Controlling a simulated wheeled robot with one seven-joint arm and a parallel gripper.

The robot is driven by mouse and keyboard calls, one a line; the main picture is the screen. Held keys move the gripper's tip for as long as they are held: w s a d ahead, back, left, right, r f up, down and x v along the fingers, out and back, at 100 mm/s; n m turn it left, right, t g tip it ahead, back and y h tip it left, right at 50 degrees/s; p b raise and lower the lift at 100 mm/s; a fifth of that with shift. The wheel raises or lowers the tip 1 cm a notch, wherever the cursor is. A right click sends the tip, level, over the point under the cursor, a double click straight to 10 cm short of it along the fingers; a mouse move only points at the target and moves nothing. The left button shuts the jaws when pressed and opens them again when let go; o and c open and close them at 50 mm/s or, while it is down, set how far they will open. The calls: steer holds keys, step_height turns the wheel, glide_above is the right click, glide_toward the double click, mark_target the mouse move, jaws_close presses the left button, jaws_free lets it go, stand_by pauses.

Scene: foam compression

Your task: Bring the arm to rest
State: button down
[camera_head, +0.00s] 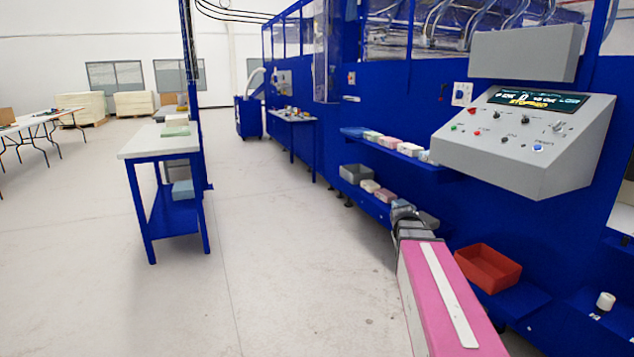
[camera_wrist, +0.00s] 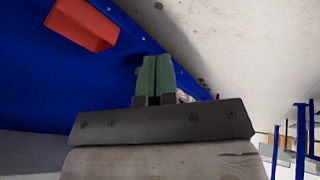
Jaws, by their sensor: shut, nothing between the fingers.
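My gripper shows in the wrist view (camera_wrist: 154,78) with its two green fingers pressed together and nothing between them. It points out over the pale floor beside the blue machine. In the head view my pink arm reaches forward from the bottom right, low in front of the machine's lower shelf. The fingers are too small to make out there. A red bin (camera_head: 488,268) sits on the lower shelf just right of my arm, and it also shows at the upper left of the wrist view (camera_wrist: 82,24).
The blue machine (camera_head: 400,105) fills the right side, with a grey control panel (camera_head: 525,135) jutting out. Foam blocks (camera_head: 395,143) line its shelf. A blue-legged table (camera_head: 150,143) stands at left. The pale floor (camera_head: 285,270) between is clear.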

steer(key=s+a+f+g+y, duration=0.3)
steer(key=s+a+f, duration=1)
steer(key=s, duration=0.2)
steer(key=shift+s+a+f+g+y, duration=0.3)
steer(key=shift+a+f+g+y, duration=0.05)
steer(key=shift+g+y, duration=0.05)
